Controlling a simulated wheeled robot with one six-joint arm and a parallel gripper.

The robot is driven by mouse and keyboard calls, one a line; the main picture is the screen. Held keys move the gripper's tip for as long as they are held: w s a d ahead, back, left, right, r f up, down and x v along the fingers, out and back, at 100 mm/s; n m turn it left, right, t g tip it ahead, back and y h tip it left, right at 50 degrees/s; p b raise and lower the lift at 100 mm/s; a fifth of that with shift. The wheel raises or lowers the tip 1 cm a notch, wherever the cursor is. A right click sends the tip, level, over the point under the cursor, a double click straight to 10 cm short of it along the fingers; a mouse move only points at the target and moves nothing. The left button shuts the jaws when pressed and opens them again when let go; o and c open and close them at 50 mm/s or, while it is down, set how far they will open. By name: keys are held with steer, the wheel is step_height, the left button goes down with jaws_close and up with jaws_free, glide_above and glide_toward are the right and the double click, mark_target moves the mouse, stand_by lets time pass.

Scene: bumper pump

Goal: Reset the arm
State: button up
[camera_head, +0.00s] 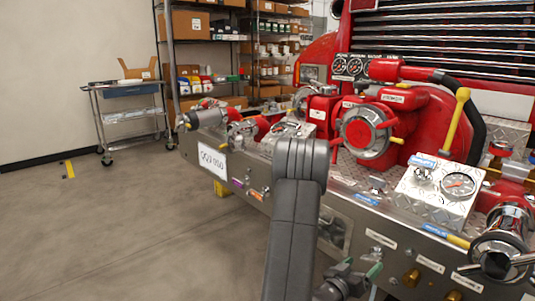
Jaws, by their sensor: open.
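My arm rises from the bottom centre in front of the fire engine's bumper (258,192), with its bend at the top. My gripper (362,268) shows low in the picture, right of the arm, with green on its fingertips. It is open and I see nothing between the fingers. It appears in front of the bumper's lower face; whether it touches is not clear. Part of the gripper is cut off by the bottom edge.
The bumper carries a red pump with a round silver cap (364,131), a gauge box (437,190), a yellow-handled lever (455,118) and a chrome outlet (500,243). A cart (128,88) and shelves (208,38) stand behind.

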mark_target(368, 260)
steer(key=x, duration=0.5)
steer(key=shift+w+d, duration=0.15)
